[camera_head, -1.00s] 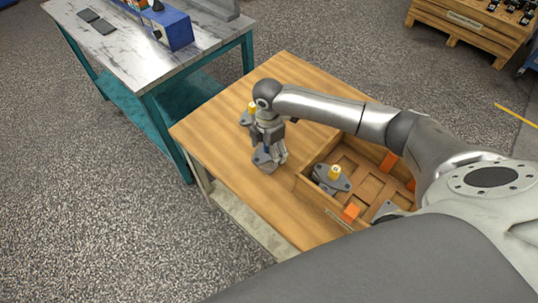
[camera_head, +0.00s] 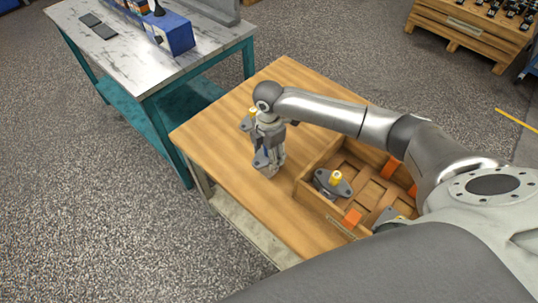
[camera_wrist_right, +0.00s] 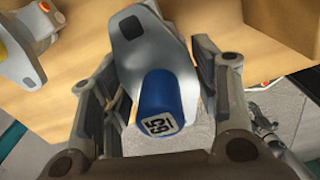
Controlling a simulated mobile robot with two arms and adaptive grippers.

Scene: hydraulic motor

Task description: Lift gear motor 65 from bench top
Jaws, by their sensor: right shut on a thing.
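Gear motor 65 (camera_wrist_right: 160,100) has a grey flange and a blue end with a white "65" label in the right wrist view. My right gripper (camera_head: 268,160) is shut on it, with a finger on each side of the motor. In the head view the motor's grey flange (camera_head: 261,159) shows at the fingertips, close over the bench top (camera_head: 235,185); I cannot tell the exact gap beneath it. My left gripper is not in view.
Another motor with a yellow top (camera_head: 248,122) stands on the bench just behind my right gripper. A wooden tray (camera_head: 318,200) at the right holds a yellow-topped motor (camera_head: 334,182) and orange blocks. A teal-framed table (camera_head: 120,60) stands at the back left.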

